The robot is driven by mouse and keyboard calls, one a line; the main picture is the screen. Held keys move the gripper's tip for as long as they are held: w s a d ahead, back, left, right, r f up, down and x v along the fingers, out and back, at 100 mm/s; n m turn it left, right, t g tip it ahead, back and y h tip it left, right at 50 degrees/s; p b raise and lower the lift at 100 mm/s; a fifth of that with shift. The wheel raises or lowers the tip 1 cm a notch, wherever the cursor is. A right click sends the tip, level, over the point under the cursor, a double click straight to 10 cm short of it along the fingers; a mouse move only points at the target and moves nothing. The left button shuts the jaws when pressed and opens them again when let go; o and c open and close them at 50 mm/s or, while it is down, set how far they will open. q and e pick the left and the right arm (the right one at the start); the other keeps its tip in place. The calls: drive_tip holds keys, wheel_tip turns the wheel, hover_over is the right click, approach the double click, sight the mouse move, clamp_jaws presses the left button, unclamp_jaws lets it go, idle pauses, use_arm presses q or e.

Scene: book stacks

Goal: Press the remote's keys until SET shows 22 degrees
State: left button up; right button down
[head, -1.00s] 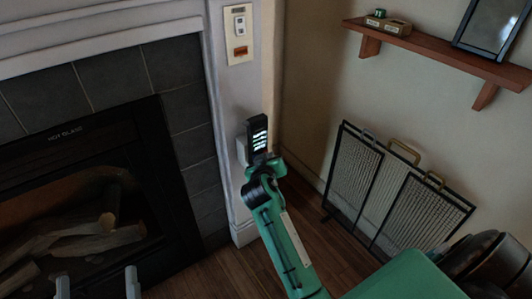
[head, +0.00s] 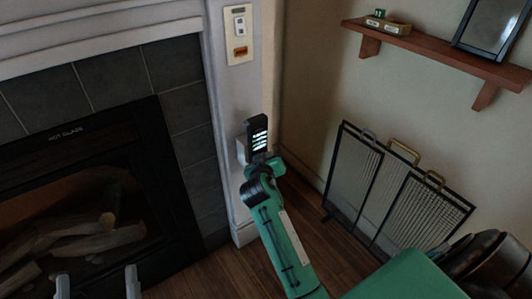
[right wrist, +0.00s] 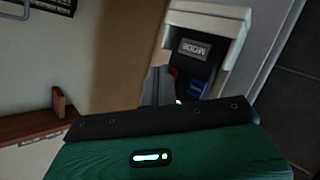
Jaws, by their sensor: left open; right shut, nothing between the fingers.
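The dark remote (head: 257,130) sits upright in a pale holder (head: 241,150) on the wall edge beside the fireplace. Its screen is lit, but the digits are too small to read. In the right wrist view the remote (right wrist: 205,66) shows a MODE key, with a red and a blue key below, partly hidden by my gripper. My right gripper (head: 259,160) is shut and empty, at the lower part of the remote; I cannot tell whether it touches a key. My left gripper (head: 97,282) is open and empty at the bottom left, in front of the fireplace.
A fireplace (head: 178,100) with logs fills the left. A switch plate (head: 239,36) is on the wall above the remote. A folding fire screen (head: 385,190) stands on the floor at right, under a wooden shelf (head: 440,45).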

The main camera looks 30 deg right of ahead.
drive_tip(key=shift+s+p, duration=0.35)
drive_tip(key=shift+s, duration=0.3)
drive_tip(key=s+p, duration=0.2)
drive_tip(key=s, duration=0.3)
drive_tip(key=shift+d, duration=0.2)
idle(0.7)
